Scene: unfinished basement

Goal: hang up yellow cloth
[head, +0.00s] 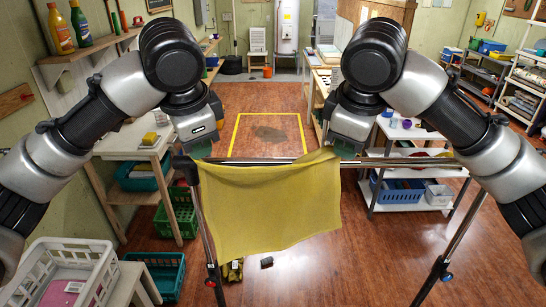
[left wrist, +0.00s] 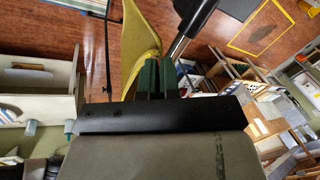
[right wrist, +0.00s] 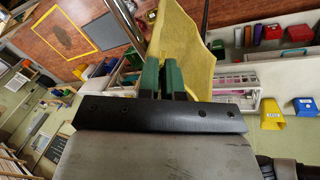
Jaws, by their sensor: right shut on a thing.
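The yellow cloth (head: 270,205) hangs at the metal rail (head: 395,162) of a stand, its upper edge along the rail and its body draped below. My left gripper (head: 202,150) is at the cloth's upper left corner. In the left wrist view its green fingers (left wrist: 158,68) are close together beside the cloth (left wrist: 138,45); whether they pinch it is unclear. My right gripper (head: 335,148) is shut on the cloth's upper right part; the right wrist view shows its fingers (right wrist: 163,68) against the cloth (right wrist: 185,50). The fingertips are partly hidden in the head view.
The stand's legs (head: 442,262) reach the wooden floor on both sides. A white basket (head: 95,262) and a green crate (head: 178,215) are at left. A white shelf with a blue bin (head: 398,192) stands behind at right. A yellow floor outline (head: 268,118) lies behind the rail.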

